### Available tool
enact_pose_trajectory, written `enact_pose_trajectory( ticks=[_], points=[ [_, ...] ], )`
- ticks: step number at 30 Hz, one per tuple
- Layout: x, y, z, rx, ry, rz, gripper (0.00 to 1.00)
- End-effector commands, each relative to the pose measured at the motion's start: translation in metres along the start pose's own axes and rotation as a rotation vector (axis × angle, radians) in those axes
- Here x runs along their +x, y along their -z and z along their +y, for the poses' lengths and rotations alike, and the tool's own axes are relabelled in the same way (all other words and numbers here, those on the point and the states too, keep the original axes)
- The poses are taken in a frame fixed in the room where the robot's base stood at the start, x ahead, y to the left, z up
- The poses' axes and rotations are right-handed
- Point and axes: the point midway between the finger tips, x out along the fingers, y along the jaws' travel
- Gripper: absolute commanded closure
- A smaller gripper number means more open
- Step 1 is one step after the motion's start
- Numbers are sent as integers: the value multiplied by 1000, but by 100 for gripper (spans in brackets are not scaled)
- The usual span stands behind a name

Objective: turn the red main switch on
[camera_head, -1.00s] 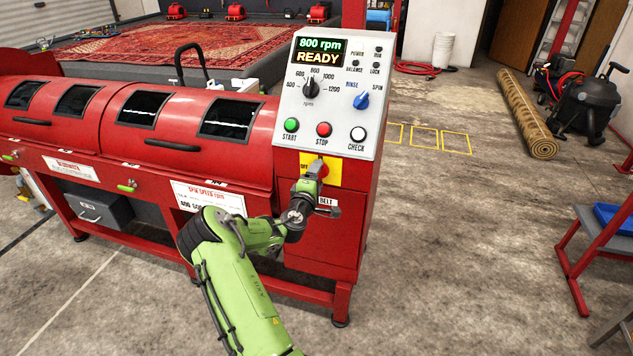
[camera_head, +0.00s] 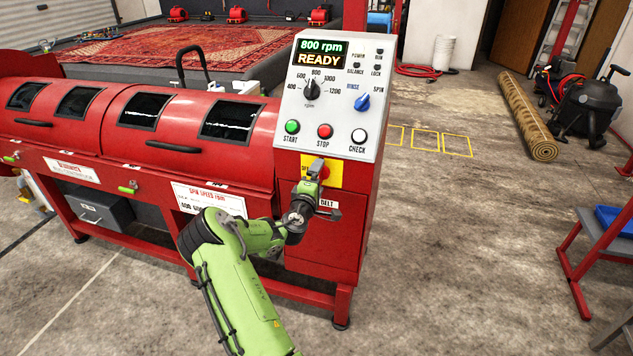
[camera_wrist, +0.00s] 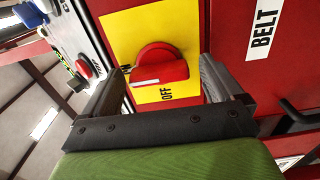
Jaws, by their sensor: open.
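The red main switch (camera_head: 317,169) is a round knob with a raised grip bar on a yellow plate (camera_head: 334,173), low on the front of the red machine's control column. In the wrist view the switch (camera_wrist: 160,68) shows a white mark on its grip bar, close to the "OFF" lettering on the yellow plate (camera_wrist: 140,27). My gripper (camera_head: 316,178) is in front of the plate. In the wrist view my gripper (camera_wrist: 164,80) is open, with one finger on each side of the switch. I cannot tell whether either finger touches it.
The sloped control panel (camera_head: 332,90) above reads "800 rpm READY" and has a green start button (camera_head: 292,126), red stop button (camera_head: 325,131) and white check button (camera_head: 359,135). A "BELT" label (camera_wrist: 263,30) is beside the plate. Open concrete floor lies to the right.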

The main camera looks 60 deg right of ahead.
Motion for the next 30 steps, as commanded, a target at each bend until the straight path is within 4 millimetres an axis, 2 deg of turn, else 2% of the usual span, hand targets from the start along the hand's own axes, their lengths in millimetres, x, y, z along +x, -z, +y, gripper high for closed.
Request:
enact_pose_trajectory(
  ticks=[5, 15, 18, 23, 30],
  points=[
    [-20, 1, 0, -2, 2, 1, 6],
    [-115, 2, -3, -8, 5, 4, 6],
    [-137, 1, -2, -7, 3, 4, 6],
    [-156, 1, -1, -3, 1, 2, 6],
    [-158, 0, 0, 0, 0, 0, 6]
  ],
)
